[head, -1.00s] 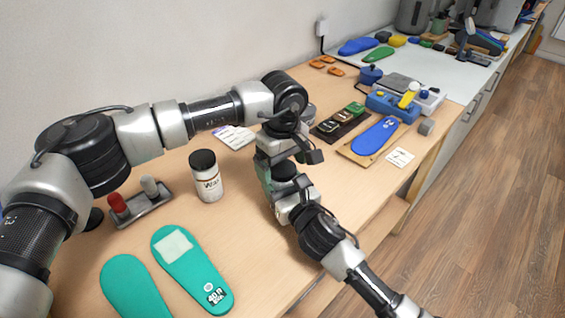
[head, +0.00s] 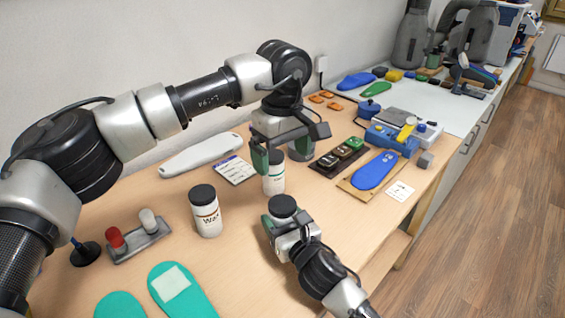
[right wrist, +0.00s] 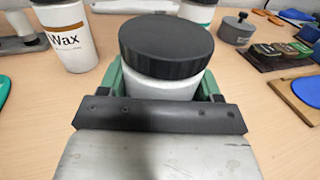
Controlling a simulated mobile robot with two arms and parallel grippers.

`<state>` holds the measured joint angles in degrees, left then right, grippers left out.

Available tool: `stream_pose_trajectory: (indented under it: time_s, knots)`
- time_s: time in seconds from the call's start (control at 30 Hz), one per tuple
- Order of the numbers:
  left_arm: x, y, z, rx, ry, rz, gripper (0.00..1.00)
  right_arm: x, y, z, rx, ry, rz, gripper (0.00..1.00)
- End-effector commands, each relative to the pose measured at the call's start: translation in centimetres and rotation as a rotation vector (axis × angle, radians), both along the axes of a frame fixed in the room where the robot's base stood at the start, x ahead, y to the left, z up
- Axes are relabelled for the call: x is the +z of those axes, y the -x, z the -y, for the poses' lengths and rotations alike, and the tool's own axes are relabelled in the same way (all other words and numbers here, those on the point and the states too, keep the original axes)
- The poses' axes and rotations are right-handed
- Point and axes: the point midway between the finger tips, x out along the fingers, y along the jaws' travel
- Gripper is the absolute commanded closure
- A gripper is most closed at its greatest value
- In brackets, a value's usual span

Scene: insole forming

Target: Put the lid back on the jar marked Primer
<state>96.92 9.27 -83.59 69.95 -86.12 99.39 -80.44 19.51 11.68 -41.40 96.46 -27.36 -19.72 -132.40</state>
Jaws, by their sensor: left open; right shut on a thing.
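My right gripper (head: 281,223) is shut on a white jar (right wrist: 162,86) with a wide black lid (right wrist: 165,42), which also shows in the head view (head: 283,206). The lid sits level on top of this jar, and no label on it faces the cameras, so I cannot read its name. My left gripper (head: 281,158) is open, higher and farther back, apart from the held jar.
A Wax jar (head: 206,218) with a black lid stands left of the held jar. A stamp rack (head: 138,243) and green insoles (head: 184,292) lie front left. A card (head: 236,170), a dark tray (head: 325,167) and a blue insole (head: 374,171) lie farther back.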

Motion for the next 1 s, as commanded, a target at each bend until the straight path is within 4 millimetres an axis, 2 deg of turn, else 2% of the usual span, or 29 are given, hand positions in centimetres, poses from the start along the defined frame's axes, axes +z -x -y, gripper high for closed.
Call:
stream_pose_trajectory:
  time_s: [0.2, 0.23, 0.4, 0.77, 0.87, 1.0]
  knots:
    - [0.0, 0.0, 0.0, 0.0, 0.0, 0.0, 0.07, 0.0, 0.0, 0.0, 0.0, 0.0, -0.001, 1.0]
    - [0.0, 0.0, 0.0, -0.001, 0.0, 0.0, 0.07, 0.0, 0.0, 0.0, 0.0, 0.0, -0.001, 0.32]
    - [0.0, 0.0, 0.0, -0.001, 0.0, 0.0, 0.07, 0.0, 0.0, 0.0, 0.0, 0.0, -0.001, 0.06]
    - [-0.1, 0.0, 0.0, -0.001, 0.0, 0.0, 0.07, -0.1, 0.5, 0.3, -0.001, 0.002, -0.001, 0.06]
    - [-0.1, 0.0, 0.0, 0.0, 0.0, 0.0, 0.07, -0.1, 1.7, 1.0, 0.0, 0.001, 0.0, 0.06]
    - [-0.3, 0.0, 0.0, 0.0, 0.0, 0.0, 0.07, -0.2, 4.3, 2.3, 0.001, 0.002, -0.002, 0.06]
